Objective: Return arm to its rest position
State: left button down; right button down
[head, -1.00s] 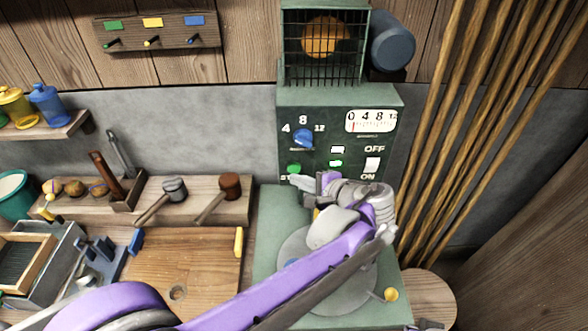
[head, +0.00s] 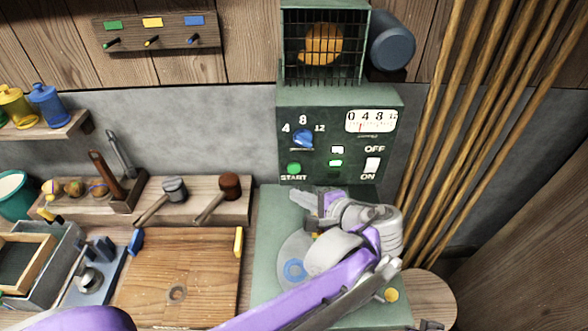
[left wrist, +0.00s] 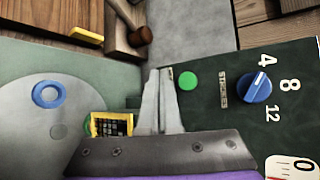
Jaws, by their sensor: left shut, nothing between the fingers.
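My left gripper (head: 300,197) is shut and empty. It hovers over the green machine base, below and in front of the control panel (head: 320,115). My left arm (head: 300,295) reaches in from the bottom left and covers part of the round grey plate (head: 288,252). In the left wrist view the two fingers (left wrist: 160,78) are together, with the green START button (left wrist: 187,80) and blue dial (left wrist: 257,87) to their right. The START button (head: 294,169) is clear of the fingers in the head view. My right gripper does not show.
A blue ring (head: 294,271) lies on the round plate. A yellow-framed dark grid (left wrist: 112,124) sits beside the plate. Mallets (head: 228,187) and a wooden board (head: 180,280) are at the left. Tall wooden rods (head: 445,130) stand at the right. A caged fan-like unit (head: 322,45) tops the panel.

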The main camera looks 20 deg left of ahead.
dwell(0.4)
pick_arm(q)
jog(key=s+a+f+n+g+h, duration=0.3)
jog(key=s+a+f+n+h, duration=0.15)
jog(key=s+a+f, duration=0.45)
jog(key=s+d+f+n+h, duration=0.1)
jog(key=s+f+n+h, duration=0.1)
jog(key=s+n+h, duration=0.1)
jog(key=s+d+f+n+t+h, duration=0.1)
jog(key=s+f+n+h, duration=0.1)
jog(key=s, duration=0.4)
jog(key=shift+d+f+n+h, duration=0.25)
jog(key=shift+f+n+h, duration=0.15)
jog(key=shift+h, duration=0.25)
jog(key=shift+s, duration=0.15)
dwell(1.1)
